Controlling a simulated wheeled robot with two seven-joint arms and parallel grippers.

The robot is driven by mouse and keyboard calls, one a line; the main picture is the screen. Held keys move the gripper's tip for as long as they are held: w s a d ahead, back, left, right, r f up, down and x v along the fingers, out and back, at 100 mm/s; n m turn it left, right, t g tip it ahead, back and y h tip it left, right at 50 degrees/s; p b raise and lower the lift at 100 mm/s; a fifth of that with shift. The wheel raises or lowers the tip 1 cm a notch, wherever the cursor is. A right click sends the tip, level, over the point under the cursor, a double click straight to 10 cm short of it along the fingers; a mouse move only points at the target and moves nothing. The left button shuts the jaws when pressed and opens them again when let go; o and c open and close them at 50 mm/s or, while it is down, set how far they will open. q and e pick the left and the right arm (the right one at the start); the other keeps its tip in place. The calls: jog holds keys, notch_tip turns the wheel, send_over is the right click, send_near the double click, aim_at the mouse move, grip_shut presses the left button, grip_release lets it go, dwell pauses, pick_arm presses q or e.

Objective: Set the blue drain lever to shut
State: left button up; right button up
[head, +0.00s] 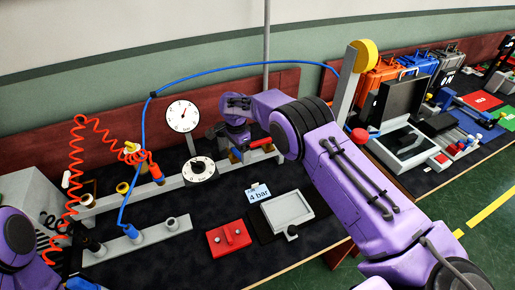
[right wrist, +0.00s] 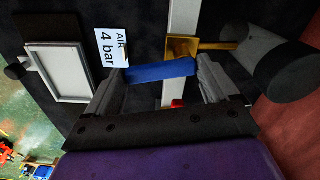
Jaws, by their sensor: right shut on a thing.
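The blue drain lever (right wrist: 160,70) lies between the two fingers of my right gripper (right wrist: 160,84) in the right wrist view, with a finger at each end. It runs nearly level across that picture, beside a brass fitting (right wrist: 182,47). In the head view my right gripper (head: 238,148) points down at the pipe, right of the lower dial. A little blue of the lever (head: 235,156) shows under it, and the rest is hidden. My left arm shows only at the left edge in the head view, and I cannot see its gripper.
A red handle (head: 260,143) is close to the right of my gripper. Two white dials (head: 183,116) stand to its left. A "4 bar" card (head: 258,193), a grey tray (head: 288,210) and a red block (head: 229,238) lie in front. A blue hose (head: 215,73) arches behind.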

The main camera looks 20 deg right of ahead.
aim_at(237, 154)
jog(key=shift+a+r+m, duration=0.1)
jog(key=shift+a+m, duration=0.05)
jog(key=shift+m, duration=0.45)
jog(key=shift+a+m, duration=0.1)
jog(key=shift+m, duration=0.8)
jog(key=o, duration=1.3)
notch_tip(237, 154, up, 10)
jog(key=shift+r+b, duration=0.25)
jog(key=shift+b, duration=0.7)
